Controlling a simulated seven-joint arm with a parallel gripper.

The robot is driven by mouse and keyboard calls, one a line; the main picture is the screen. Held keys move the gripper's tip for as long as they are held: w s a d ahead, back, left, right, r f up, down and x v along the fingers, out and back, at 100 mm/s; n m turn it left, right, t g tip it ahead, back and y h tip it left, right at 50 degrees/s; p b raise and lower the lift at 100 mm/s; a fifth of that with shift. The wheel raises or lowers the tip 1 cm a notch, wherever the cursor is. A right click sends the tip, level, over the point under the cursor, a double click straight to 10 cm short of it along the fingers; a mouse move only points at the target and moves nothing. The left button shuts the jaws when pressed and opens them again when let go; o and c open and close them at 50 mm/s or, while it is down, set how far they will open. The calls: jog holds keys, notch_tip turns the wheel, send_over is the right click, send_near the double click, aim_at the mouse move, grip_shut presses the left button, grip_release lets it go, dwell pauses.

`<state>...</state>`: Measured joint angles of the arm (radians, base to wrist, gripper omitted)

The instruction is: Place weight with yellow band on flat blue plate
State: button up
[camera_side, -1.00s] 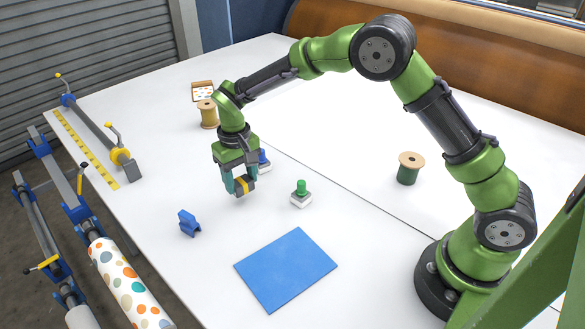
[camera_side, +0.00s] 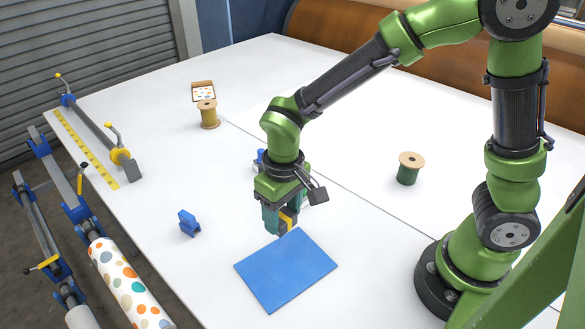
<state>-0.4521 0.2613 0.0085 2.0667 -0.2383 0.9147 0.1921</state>
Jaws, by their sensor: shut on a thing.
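The weight with the yellow band (camera_side: 287,220) is dark grey and mostly hidden between the fingers of my gripper (camera_side: 281,221). My gripper is shut on it, pointing down. The flat blue plate (camera_side: 286,270) lies on the white table in the lower middle. The gripper and weight appear at the plate's far edge in the picture. I cannot tell how high the weight is above the table or whether it is over the plate.
A blue clamp-like piece (camera_side: 188,223) stands left of the plate. A blue-topped piece (camera_side: 259,158) is partly hidden behind my gripper. A green-wound spool (camera_side: 409,168) and a tan spool (camera_side: 208,114) stand farther back.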

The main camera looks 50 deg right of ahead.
aim_at(286, 265)
jog(key=s+a+r, duration=0.1)
jog(key=s+a, duration=0.2)
jog(key=f, duration=0.7)
jog(key=shift+s+f, duration=0.25)
jog(key=shift+f, duration=0.05)
jog(key=o, duration=1.4)
jog(key=shift+f, duration=0.15)
notch_tip(286, 265, up, 11)
jog(key=s+d+r+m+t+y, duration=0.1)
jog(key=s+d+r+m+t, duration=0.1)
jog(key=d+r, duration=0.4)
jog(key=s+d+r+m+t, duration=0.2)
jog(key=s+d+r+t, duration=0.1)
jog(key=d, duration=0.6)
notch_tip(286, 265, up, 3)
jog(key=shift+d+f+t+y, duration=0.1)
jog(key=shift+d+t+y, duration=0.3)
jog(key=shift+t, duration=0.5)
